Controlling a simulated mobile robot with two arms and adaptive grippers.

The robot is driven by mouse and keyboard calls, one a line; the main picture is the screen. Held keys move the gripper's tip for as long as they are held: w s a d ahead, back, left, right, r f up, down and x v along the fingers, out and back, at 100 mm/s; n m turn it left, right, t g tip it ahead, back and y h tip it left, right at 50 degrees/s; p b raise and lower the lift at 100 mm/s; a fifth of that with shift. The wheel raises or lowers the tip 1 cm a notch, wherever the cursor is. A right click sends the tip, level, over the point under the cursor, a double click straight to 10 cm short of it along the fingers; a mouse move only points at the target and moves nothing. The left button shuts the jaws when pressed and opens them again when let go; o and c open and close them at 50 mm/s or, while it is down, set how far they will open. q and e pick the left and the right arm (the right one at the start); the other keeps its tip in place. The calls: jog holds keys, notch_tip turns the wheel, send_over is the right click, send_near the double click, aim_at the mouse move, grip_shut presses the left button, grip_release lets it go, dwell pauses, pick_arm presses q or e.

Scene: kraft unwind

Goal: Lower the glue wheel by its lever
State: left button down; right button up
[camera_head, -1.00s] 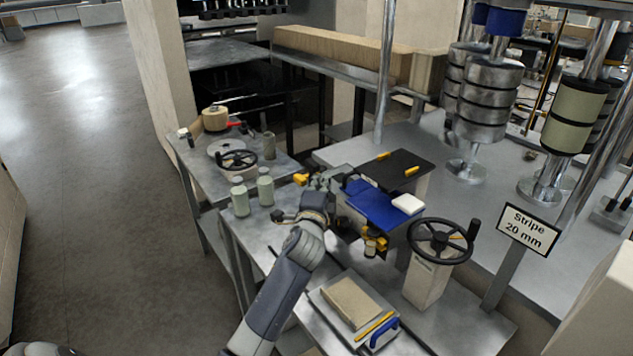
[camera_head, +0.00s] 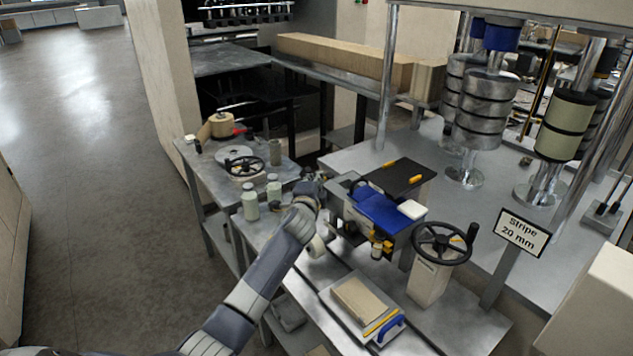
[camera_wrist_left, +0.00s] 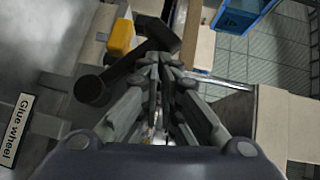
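My left gripper (camera_head: 308,188) is at the left end of the machine with the blue cover (camera_head: 382,208); its fingers are hard to make out there. In the left wrist view the gripper (camera_wrist_left: 164,62) has its fingertips close together. A black lever with a round knob (camera_wrist_left: 90,92) lies just left of the fingertips, its bar running up toward them. I cannot tell whether they touch. A "Glue wheel" label (camera_wrist_left: 15,130) is at the left edge. A pale round wheel (camera_head: 317,246) shows below my wrist; I cannot tell whether it is the glue wheel. My right gripper is out of view.
A black handwheel (camera_head: 443,242) stands to the right, beside a "Stripe 20 mm" sign (camera_head: 523,233). A tray with a tan block (camera_head: 358,300) lies in front. Pale bottles (camera_head: 250,205) stand left of my gripper. A yellow block (camera_wrist_left: 121,38) is close to the fingers.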

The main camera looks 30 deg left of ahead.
pick_arm(q)
jog(key=shift+w+a+r, duration=0.2)
jog(key=shift+a+r, duration=0.05)
jog(key=shift+r, duration=0.2)
jog(key=shift+w+a+r, duration=0.2)
jog(key=shift+a+r, duration=0.05)
jog(key=shift+r, duration=0.15)
jog(key=shift+w+a+f, duration=0.1)
jog(key=shift+f, duration=0.35)
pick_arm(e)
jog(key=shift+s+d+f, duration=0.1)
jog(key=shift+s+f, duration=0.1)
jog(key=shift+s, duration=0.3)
